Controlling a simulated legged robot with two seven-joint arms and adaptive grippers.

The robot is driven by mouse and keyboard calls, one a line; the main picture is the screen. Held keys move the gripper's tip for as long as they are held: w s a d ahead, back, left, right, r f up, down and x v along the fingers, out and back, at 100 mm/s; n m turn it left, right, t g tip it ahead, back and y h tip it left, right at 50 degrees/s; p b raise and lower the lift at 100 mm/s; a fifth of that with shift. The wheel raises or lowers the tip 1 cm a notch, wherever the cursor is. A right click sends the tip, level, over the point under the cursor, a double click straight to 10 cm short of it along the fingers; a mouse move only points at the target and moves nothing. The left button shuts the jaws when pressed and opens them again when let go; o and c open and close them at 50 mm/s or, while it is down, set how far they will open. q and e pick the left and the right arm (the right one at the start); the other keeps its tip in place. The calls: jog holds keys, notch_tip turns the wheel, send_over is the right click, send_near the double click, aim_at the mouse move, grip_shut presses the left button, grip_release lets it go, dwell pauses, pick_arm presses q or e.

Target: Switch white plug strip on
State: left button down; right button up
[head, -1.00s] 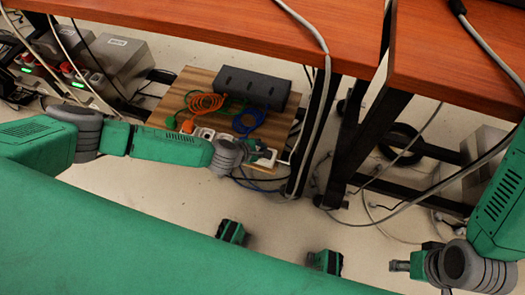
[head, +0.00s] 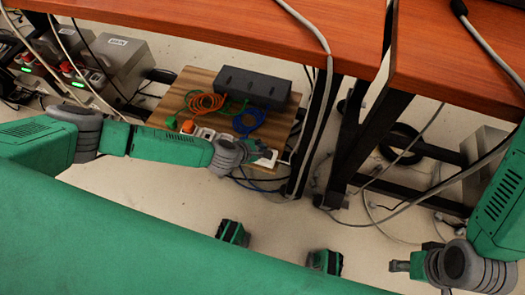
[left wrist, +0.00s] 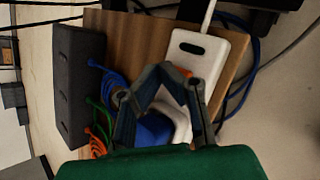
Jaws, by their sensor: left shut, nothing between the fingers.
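The white plug strip (left wrist: 207,58) lies on a wooden board and shows a dark slot near its end in the left wrist view. Its end also shows in the head view (head: 268,161), beside my left gripper (head: 266,151). In the left wrist view my left gripper (left wrist: 176,70) is shut and empty, its fingertips over the strip. A small red-orange part (left wrist: 184,72) shows right at the fingertips; I cannot tell whether they touch it. The fingers hide part of the strip. My right gripper (head: 394,266) is low at the right, away from the strip, its jaws unclear.
The wooden board (head: 190,82) carries a dark grey box (head: 252,86), an orange cable (head: 207,103) and a blue cable (head: 248,122). A red-brown table (head: 200,25) overhangs it. A black table leg (head: 322,135) and loose cables stand to the right.

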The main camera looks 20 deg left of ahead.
pick_arm(q)
jog(key=shift+f, duration=0.1)
jog(key=shift+f, duration=0.5)
dwell(0.4)
jog(key=shift+r+p, duration=0.45)
jog(key=shift+r, duration=0.25)
notch_tip(320, 180, up, 6)
jog(key=p, duration=0.4)
jog(key=shift+p, duration=0.4)
